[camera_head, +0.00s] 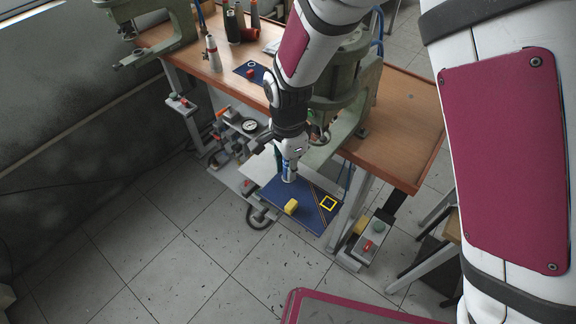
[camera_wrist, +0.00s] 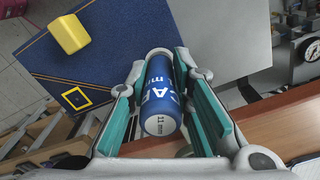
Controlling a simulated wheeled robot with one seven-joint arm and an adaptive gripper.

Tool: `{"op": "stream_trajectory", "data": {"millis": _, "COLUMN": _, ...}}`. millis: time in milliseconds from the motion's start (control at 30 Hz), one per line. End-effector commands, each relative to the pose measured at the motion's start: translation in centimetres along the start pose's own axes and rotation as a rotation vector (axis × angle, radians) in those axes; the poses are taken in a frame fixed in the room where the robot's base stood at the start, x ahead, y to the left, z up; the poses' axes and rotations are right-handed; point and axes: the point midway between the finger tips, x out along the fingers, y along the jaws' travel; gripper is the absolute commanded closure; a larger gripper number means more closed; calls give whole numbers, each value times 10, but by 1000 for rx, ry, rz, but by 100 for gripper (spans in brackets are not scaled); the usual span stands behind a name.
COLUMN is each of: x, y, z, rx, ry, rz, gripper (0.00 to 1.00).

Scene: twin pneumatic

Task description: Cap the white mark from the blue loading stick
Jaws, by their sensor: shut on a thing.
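My gripper (camera_head: 289,168) is shut on the blue loading stick (camera_wrist: 160,92), a blue cylinder with white lettering and a white end face reading "11 mm". The stick stands about upright between the two teal-padded fingers; its lower end is hidden in the wrist view. In the head view the stick (camera_head: 289,177) shows just below my gripper, over the blue mat (camera_head: 275,192). I cannot tell whether it touches the mat. No white mark shows on this mat; it may be hidden under the stick or gripper.
A yellow block (camera_head: 291,207) and a yellow square outline (camera_head: 328,203) are on the mat, near its front edge. A green press (camera_head: 345,95) and the wooden table (camera_head: 400,125) stand close behind my arm. A pressure gauge (camera_head: 249,125) is at the left.

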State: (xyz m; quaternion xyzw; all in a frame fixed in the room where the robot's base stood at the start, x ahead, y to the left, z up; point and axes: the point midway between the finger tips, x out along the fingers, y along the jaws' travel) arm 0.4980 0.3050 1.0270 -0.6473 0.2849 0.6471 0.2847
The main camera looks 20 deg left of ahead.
Motion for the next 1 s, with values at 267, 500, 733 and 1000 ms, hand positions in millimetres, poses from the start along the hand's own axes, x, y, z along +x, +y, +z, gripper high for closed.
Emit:
{"op": "stream_trajectory", "data": {"millis": 267, "x": 1, "y": 0, "z": 0, "rx": 0, "ry": 0, "rz": 0, "gripper": 100}}
{"op": "stream_trajectory", "data": {"millis": 500, "x": 1, "y": 0, "z": 0, "rx": 0, "ry": 0, "rz": 1, "gripper": 100}}
{"op": "stream_trajectory", "data": {"millis": 733, "x": 2, "y": 1, "z": 0, "rx": 0, "ry": 0, "rz": 2, "gripper": 100}}
{"op": "stream_trajectory", "data": {"millis": 1000, "x": -10, "y": 1, "z": 1, "rx": 1, "ry": 0, "rz": 0, "gripper": 100}}
